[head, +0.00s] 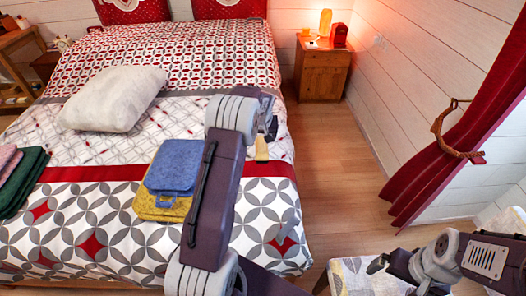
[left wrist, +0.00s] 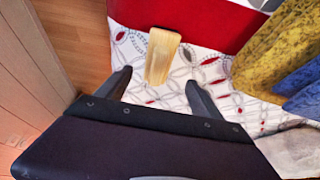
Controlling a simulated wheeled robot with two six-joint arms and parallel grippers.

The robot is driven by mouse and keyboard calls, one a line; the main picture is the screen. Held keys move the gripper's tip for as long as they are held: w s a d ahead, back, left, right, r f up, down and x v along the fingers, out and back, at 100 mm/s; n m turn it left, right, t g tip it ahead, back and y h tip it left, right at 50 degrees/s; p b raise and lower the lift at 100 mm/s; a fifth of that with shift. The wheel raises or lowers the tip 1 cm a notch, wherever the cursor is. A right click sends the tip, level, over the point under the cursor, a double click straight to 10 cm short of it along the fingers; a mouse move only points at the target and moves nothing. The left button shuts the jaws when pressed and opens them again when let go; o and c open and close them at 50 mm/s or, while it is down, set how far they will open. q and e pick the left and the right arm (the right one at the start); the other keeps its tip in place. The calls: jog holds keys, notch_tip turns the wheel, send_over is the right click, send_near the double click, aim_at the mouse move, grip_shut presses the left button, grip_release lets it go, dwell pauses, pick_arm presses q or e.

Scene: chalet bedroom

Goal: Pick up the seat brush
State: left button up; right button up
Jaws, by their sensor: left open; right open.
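The seat brush (head: 262,151) shows as a pale tan, wood-like piece on the bed near its right edge, partly hidden by my left arm in the head view. In the left wrist view the brush (left wrist: 161,55) lies on the patterned cover, with its near end close to the gap between the fingertips. My left gripper (left wrist: 160,86) is open and empty, its two fingers apart on either side of that gap. In the head view the left gripper (head: 268,128) is above the bed edge, mostly behind its own arm. My right gripper (head: 397,274) is open at lower right, clear of the brush.
Folded blue (head: 174,166) and yellow (head: 160,207) cloths lie on the bed, left of my left arm. A white pillow (head: 113,98) lies farther left. A nightstand (head: 322,74) stands by the wall. Wooden floor (head: 335,150) is clear right of the bed.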

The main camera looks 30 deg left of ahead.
aim_at(262, 143)
pick_arm(q)
jog(key=b+x, duration=0.1)
jog(key=x, duration=0.2)
jog(key=shift+f, duration=0.2)
jog(key=x, duration=0.1)
jog(key=b+x, duration=0.1)
jog(key=x, duration=0.3)
jog(key=shift+w+f, duration=0.15)
jog(key=shift+w, duration=0.2)
jog(key=c, duration=1.5)
